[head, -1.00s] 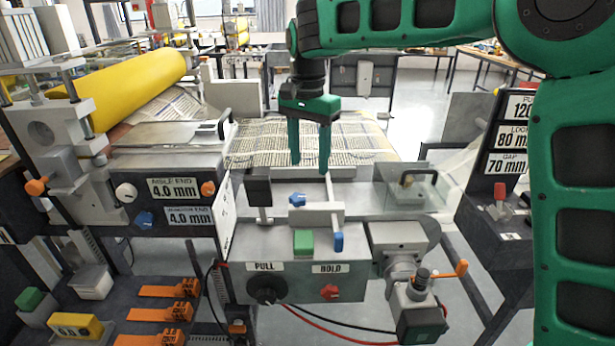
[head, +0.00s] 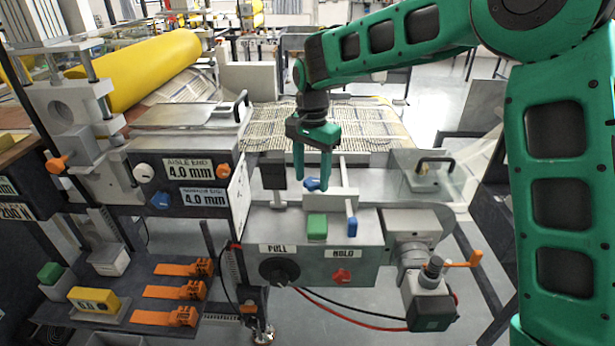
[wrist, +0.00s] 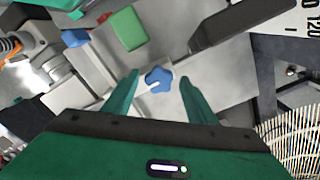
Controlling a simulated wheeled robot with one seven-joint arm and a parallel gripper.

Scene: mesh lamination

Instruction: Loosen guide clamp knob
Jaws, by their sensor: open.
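The guide clamp knob, a blue lobed knob (head: 312,184), sits on the grey guide plate of the machine's front unit. In the wrist view the blue knob (wrist: 158,79) lies just beyond and between the fingertips. My green gripper (head: 312,175) points down over the plate, its fingers at the knob in the head view. In the wrist view my gripper (wrist: 160,80) is open with nothing between its fingers. I cannot tell whether a finger touches the knob.
A black block on a post (head: 272,172) stands left of the knob. A green block (head: 317,227) and a blue-ended bar (head: 351,228) are in front. A clear cover with a black handle (head: 435,163) is at right. Mesh (head: 350,125) lies behind.

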